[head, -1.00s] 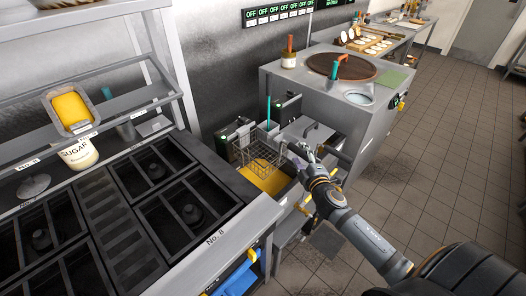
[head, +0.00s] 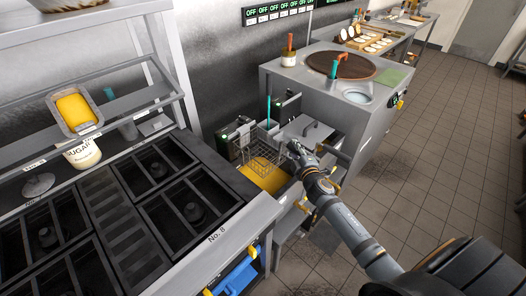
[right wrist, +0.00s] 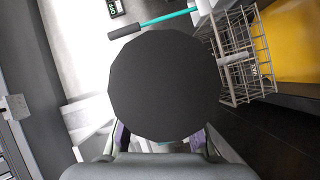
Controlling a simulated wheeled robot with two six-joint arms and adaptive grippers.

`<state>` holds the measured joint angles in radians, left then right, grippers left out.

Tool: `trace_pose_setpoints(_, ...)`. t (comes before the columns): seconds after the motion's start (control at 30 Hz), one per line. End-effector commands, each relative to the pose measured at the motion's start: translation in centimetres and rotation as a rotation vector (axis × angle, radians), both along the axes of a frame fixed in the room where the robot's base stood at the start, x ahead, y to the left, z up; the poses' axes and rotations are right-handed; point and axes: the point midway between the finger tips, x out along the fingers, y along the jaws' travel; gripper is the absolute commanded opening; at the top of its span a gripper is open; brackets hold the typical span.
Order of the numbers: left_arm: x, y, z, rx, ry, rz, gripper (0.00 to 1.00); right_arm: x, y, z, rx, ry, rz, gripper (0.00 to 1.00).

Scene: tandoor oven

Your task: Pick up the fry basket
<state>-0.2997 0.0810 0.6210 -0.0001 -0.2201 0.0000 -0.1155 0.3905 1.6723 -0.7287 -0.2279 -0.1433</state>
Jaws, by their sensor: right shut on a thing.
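The fry basket (head: 265,147) is a grey wire basket in the middle of the head view, over the yellow oil of the fryer (head: 290,192). I cannot tell if its bottom touches the oil. My right gripper (head: 294,148) is just right of the basket, shut on its handle side. A dark round surface (right wrist: 163,82) fills the middle there and hides the fingertips. My left gripper is not in view.
A stove with black burners (head: 160,200) stands left of the fryer. The tandoor oven (head: 341,66) with its round brown lid stands behind and right. A teal-handled tool (head: 268,110) stands behind the basket. The tiled floor (head: 440,150) at right is clear.

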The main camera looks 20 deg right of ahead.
Motion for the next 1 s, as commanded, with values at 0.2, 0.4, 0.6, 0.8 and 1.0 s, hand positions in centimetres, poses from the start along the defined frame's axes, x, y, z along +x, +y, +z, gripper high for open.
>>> trace_pose_setpoints(0.2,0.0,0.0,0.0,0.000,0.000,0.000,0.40,0.0,0.0,0.0,0.000,0.001,0.000,0.00)
trace_pose_setpoints(0.4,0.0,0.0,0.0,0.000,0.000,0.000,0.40,0.0,0.0,0.1,0.001,-0.003,0.001,0.00)
trace_pose_setpoints(0.6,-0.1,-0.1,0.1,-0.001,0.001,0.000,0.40,-0.1,0.0,0.3,0.000,-0.002,0.001,0.00)
trace_pose_setpoints(0.8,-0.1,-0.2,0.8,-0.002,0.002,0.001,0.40,-1.4,-0.6,1.8,-0.005,0.000,0.002,0.00)
trace_pose_setpoints(1.0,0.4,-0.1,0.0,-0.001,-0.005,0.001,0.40,-4.7,-2.0,3.1,-0.013,0.006,0.003,0.00)
